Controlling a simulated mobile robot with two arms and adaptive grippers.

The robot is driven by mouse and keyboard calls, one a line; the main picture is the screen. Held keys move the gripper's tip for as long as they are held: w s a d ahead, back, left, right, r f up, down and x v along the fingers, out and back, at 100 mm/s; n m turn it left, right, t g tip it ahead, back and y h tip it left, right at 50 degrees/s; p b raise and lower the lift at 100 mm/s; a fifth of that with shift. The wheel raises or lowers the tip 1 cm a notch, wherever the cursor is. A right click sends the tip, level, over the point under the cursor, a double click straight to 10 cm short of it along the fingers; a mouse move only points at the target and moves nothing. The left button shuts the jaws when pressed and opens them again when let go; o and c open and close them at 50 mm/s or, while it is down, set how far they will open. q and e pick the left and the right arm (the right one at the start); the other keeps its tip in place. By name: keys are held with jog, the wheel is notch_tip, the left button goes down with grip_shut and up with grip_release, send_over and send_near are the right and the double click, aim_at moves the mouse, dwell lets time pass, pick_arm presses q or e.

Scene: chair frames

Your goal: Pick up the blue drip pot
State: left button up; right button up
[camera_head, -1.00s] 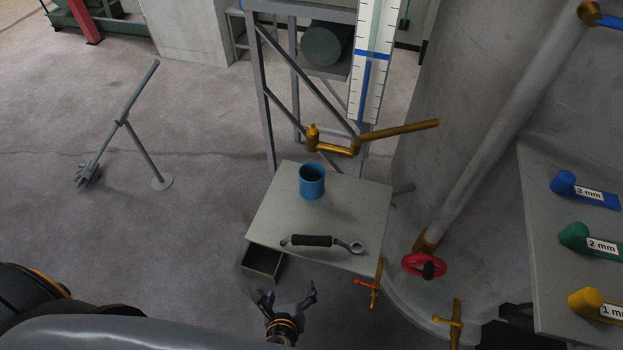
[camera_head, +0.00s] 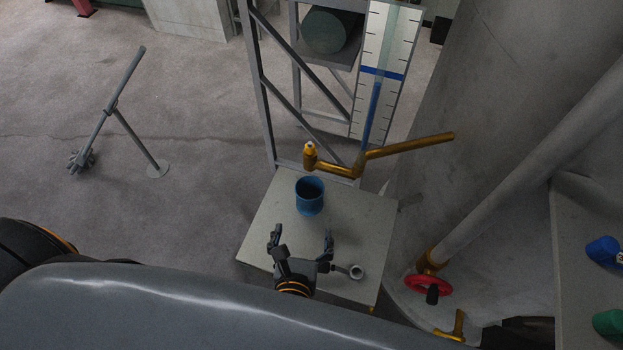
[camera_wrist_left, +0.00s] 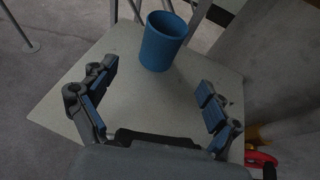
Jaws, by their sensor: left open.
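The blue drip pot (camera_head: 310,197) stands upright on the grey table (camera_head: 352,215), below the brass tap. It also shows in the left wrist view (camera_wrist_left: 162,42), beyond the fingers. My left gripper (camera_head: 301,240) is open and empty over the front part of the table, with its fingers pointing toward the pot. A gap of bare table shows between the fingertips and the pot. In the left wrist view the open fingers (camera_wrist_left: 158,88) stand wide on either side of the pot's line. My right gripper is not in view.
A wrench with a black grip lies under my left gripper, mostly hidden; its ring end (camera_head: 356,271) shows. The brass tap (camera_head: 335,166) reaches over the table's back edge. A red valve wheel (camera_head: 428,286) and a concrete column (camera_head: 480,130) stand at the right.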

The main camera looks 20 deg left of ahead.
aim_at(307, 206)
pick_arm(q)
jog(key=x, duration=0.7)
jog(key=shift+w+a+p, duration=0.1)
jog(key=shift+w+p, duration=0.25)
jog(key=shift+p, duration=0.05)
jog(key=shift+w+f, duration=0.15)
jog(key=shift+w, duration=0.1)
jog(key=p+x, duration=0.1)
jog(key=x, duration=0.3)
jog(key=shift+w, duration=0.1)
jog(key=shift+w+f, duration=0.1)
jog(key=shift+w, duration=0.3)
jog(key=shift+c, duration=0.2)
jog(key=shift+s, duration=0.1)
jog(key=c, duration=1.3)
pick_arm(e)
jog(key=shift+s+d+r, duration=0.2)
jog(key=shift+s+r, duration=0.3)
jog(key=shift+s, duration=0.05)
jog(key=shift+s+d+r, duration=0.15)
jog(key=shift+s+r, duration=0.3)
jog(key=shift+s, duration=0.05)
